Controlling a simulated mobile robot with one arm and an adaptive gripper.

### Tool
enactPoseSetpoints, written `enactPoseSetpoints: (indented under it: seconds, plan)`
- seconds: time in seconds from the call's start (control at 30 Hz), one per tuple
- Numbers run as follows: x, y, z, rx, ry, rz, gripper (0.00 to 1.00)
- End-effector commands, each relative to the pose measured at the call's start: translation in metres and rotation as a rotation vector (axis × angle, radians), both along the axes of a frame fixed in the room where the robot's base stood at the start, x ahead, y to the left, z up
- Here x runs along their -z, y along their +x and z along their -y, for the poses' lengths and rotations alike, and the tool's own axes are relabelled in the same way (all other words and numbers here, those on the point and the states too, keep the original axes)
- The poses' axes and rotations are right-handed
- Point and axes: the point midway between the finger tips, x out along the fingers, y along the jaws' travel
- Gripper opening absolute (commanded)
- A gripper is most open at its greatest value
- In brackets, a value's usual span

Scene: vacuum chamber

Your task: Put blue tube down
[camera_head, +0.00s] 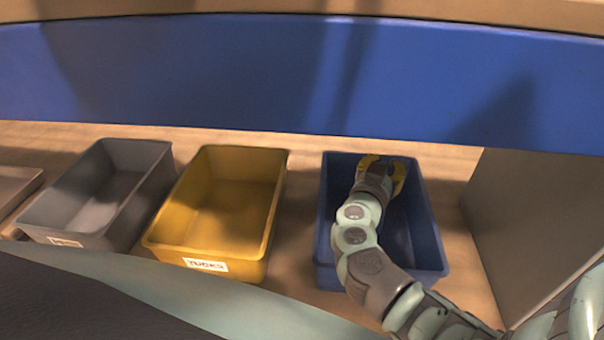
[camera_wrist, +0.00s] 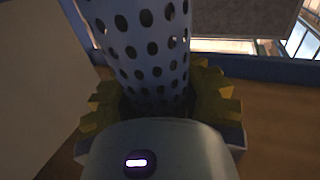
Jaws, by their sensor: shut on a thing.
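My gripper (camera_head: 384,168) is over the far part of the blue bin (camera_head: 427,235) in the head view, its yellow fingers showing. In the wrist view its fingers (camera_wrist: 155,100) are shut on a perforated tube (camera_wrist: 145,45), which looks pale blue-grey with rows of dark holes. The tube extends away from the fingers and runs out of the top of the picture. I cannot make out the tube in the head view. Whether it touches the bin cannot be told.
A yellow bin (camera_head: 158,240) with a label stands left of the blue bin, and a grey bin (camera_head: 35,228) further left. Both look empty. A wide blue band (camera_head: 250,75) crosses above the bins. A grey panel (camera_head: 530,215) stands at the right.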

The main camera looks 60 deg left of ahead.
Motion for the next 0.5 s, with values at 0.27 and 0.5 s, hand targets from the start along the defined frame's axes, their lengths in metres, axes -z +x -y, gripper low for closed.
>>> enactPoseSetpoints:
  seconds: [0.27, 0.5]
  plan:
    - [0.019, -0.002, -0.002, -0.004, 0.003, 0.001, 0.0]
    - [0.021, -0.002, -0.002, -0.004, 0.002, 0.0, 0.0]
